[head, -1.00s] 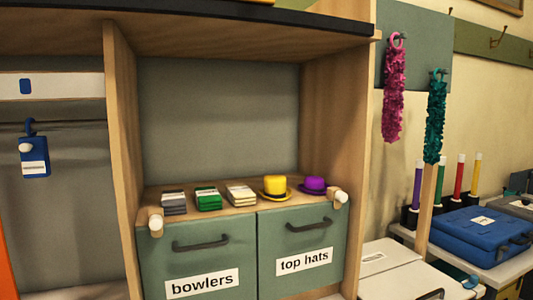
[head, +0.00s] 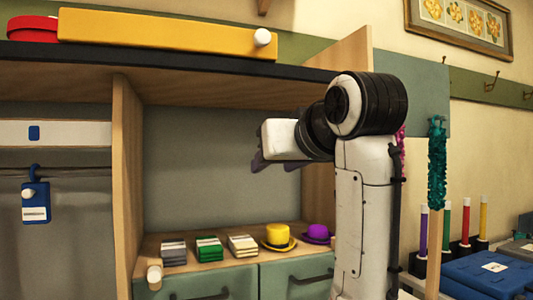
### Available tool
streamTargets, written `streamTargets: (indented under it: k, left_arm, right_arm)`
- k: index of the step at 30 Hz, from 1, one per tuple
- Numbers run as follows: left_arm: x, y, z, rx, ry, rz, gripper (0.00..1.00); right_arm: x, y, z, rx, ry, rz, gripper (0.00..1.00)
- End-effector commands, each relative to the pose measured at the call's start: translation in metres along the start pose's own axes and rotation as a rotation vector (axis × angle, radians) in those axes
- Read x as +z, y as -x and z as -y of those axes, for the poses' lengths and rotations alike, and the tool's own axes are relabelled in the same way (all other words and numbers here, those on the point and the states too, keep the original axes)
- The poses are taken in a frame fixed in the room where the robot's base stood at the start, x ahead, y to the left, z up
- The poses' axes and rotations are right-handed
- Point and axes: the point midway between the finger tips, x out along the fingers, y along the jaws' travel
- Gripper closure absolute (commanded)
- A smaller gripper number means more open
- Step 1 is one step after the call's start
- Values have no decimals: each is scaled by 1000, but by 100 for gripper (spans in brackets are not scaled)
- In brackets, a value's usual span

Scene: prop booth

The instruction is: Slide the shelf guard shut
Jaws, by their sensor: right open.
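A long yellow panel (head: 160,32) with a white knob (head: 262,38) at its right end stands along the dark top shelf (head: 130,57); it looks like the shelf guard. The shelf's right part, past the knob, has no panel in front of it. My right gripper (head: 272,162) is open and empty, pointing left in front of the cubby, below the top shelf and below the knob. My right arm hides part of the cubby's right side. My left gripper is not in view.
A red round object (head: 33,28) sits on the top shelf at the panel's left end. The cubby holds several stacks, a yellow hat (head: 277,237) and a purple hat (head: 318,233). A framed picture (head: 460,28) and hooks are on the right wall.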

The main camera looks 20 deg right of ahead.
Motion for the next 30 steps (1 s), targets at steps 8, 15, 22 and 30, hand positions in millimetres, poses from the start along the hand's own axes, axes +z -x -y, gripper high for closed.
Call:
streamTargets:
  k: [8,15,22,30]
  left_arm:
    - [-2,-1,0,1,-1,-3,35]
    - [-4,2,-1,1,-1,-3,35]
    - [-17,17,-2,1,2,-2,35]
    - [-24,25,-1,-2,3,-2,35]
  right_arm:
    - [-138,133,20,-15,2,-217,59]
    - [-170,180,26,-16,5,-278,59]
    - [-181,152,27,-15,4,-275,59]
    - [-193,105,28,-16,5,-277,59]
